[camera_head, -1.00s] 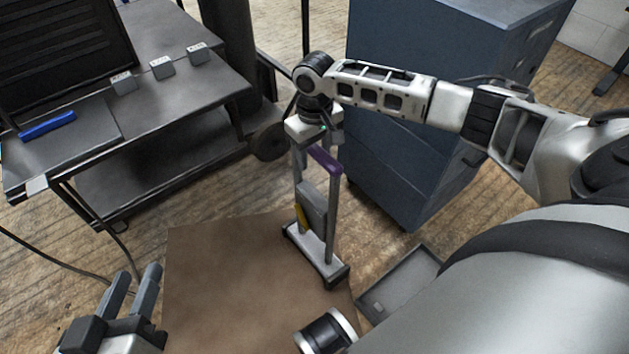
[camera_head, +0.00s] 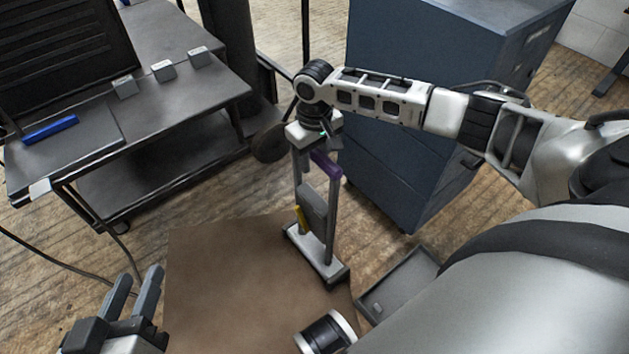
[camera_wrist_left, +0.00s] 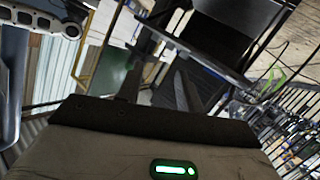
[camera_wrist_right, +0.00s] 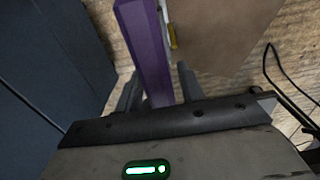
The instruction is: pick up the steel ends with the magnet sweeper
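The magnet sweeper (camera_head: 317,258) stands upright near the right edge of a brown mat (camera_head: 230,290). It has two grey posts, a grey plate with a yellow piece between them, and a purple handle bar (camera_head: 326,163) at the top. My right gripper (camera_head: 318,142) is at this bar from above. In the right wrist view the purple bar (camera_wrist_right: 146,50) lies between the fingers, which look closed against it. I cannot make out any steel ends on the mat. My left gripper (camera_head: 134,290) is empty at the lower left, its fingers apart.
A shallow grey tray (camera_head: 402,284) lies on the wood floor right of the mat. A blue cabinet (camera_head: 400,130) stands behind the sweeper. A dark workbench (camera_head: 150,110) at left bears small grey blocks and a blue-handled thing (camera_head: 50,129). The mat's middle looks clear.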

